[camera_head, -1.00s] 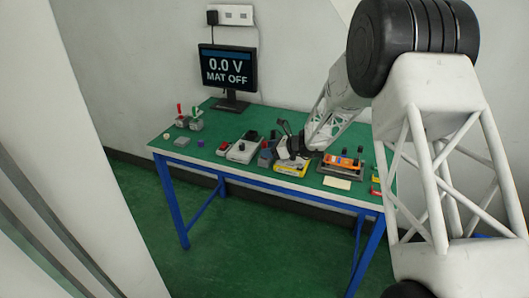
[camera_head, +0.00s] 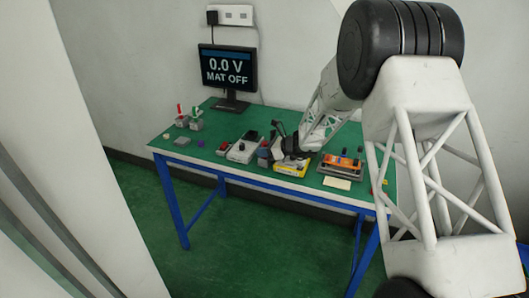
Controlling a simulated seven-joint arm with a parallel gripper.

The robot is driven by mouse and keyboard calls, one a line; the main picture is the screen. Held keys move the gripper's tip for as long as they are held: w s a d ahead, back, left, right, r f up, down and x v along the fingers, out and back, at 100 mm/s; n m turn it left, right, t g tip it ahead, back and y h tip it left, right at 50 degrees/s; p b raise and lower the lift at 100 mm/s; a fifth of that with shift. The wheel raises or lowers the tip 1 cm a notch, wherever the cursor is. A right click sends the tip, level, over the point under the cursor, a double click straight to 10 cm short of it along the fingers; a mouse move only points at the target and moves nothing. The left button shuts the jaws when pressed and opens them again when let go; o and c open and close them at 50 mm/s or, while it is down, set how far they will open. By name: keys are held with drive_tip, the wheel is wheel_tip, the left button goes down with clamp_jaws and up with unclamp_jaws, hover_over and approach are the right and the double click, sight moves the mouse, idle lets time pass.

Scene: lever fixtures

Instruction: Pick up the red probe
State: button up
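A thin red upright piece (camera_head: 179,109), which looks like the red probe, stands in a small grey block at the left of the green table (camera_head: 215,165). A second, darker upright piece (camera_head: 196,111) stands in a grey block beside it. They are too small to make out in detail. My gripper (camera_head: 290,145) is dark and is over the yellow-edged device (camera_head: 292,170) near the table's middle, well to the right of the red piece. Its fingers are too small and dark to tell open from shut.
A monitor (camera_head: 228,68) reading "0.0 V MAT OFF" stands at the back. A light grey box (camera_head: 241,152), a red button box (camera_head: 222,149) and an orange-topped fixture (camera_head: 341,165) are along the table.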

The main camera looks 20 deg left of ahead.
sight(264, 142)
clamp_jaws()
drive_tip(key=shift+r, duration=0.85)
wheel_tip(264, 142, up, 2)
drive_tip(key=shift+r, duration=0.1)
drive_tip(key=s+d+r, duration=0.1)
drive_tip(key=s+d, duration=0.7)
drive_tip(key=s, duration=0.5)
drive_tip(key=shift+s+d, duration=0.2)
drive_tip(key=shift+d, duration=0.15)
